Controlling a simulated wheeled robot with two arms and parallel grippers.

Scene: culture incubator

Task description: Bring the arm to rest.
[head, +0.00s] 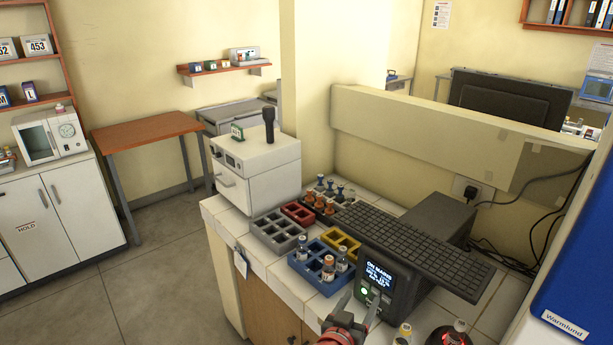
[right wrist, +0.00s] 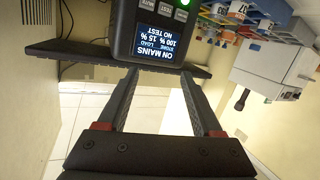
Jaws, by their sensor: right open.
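My right gripper (head: 359,310) is at the bottom of the head view, in front of the black UPS box (head: 386,275) with its lit screen reading "ON MAINS". In the right wrist view the right gripper (right wrist: 165,95) has its two fingers spread apart with nothing between them. The UPS screen (right wrist: 168,37) appears upside down just beyond the fingertips there. I cannot tell whether a fingertip touches the box. My left gripper is not in view.
A keyboard (head: 410,245) lies across the UPS. Grey (head: 277,232), blue (head: 318,280), yellow (head: 343,241) and red (head: 299,211) racks stand left of it, some holding vials. A white incubator (head: 256,168) stands behind. Open floor (head: 165,275) lies left.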

